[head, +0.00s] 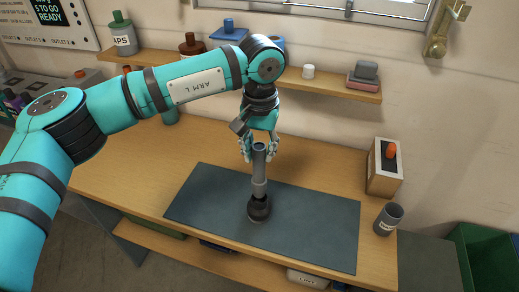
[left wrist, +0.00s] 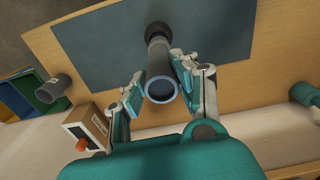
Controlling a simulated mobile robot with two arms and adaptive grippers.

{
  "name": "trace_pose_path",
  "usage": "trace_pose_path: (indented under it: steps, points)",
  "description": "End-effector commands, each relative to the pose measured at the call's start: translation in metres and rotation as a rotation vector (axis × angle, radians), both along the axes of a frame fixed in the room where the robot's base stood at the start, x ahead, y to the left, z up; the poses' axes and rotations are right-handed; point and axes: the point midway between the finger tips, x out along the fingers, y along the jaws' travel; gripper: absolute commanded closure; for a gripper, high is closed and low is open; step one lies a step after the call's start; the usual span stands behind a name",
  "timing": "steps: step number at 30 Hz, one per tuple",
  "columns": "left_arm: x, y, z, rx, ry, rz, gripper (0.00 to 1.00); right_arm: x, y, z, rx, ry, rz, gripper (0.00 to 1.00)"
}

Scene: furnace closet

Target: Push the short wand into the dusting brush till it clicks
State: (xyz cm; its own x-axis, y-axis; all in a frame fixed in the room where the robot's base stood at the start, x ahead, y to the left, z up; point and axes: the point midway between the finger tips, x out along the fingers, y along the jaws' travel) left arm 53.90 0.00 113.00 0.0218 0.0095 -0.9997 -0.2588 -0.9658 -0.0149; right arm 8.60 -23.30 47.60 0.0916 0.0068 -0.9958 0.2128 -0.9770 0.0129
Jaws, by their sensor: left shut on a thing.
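The short wand (head: 259,172) is a grey tube standing upright over the dark mat (head: 205,200). Its lower end meets the dark round dusting brush (head: 259,208) on the mat; I cannot tell how deep it sits. My left gripper (head: 259,150) is shut on the wand near its top, coming from above and behind. In the left wrist view the open blue-rimmed end of the wand (left wrist: 161,88) shows between the fingers, with the dark brush (left wrist: 158,32) beyond it. My right gripper is not in view.
A wooden box with an orange knob (head: 385,165) and a grey cup (head: 388,219) stand at the bench's right end. A shelf (head: 320,84) with small items runs along the wall behind. The mat around the brush is clear.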

Motion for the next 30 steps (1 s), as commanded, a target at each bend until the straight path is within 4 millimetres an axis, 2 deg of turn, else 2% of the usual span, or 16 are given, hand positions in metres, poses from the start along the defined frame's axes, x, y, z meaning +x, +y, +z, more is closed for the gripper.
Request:
trace_pose_path:
  steps: [30]
  points:
    - [-0.0004,-0.0004,0.0002,0.000,0.000,0.000,1.00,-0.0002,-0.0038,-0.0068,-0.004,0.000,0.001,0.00]
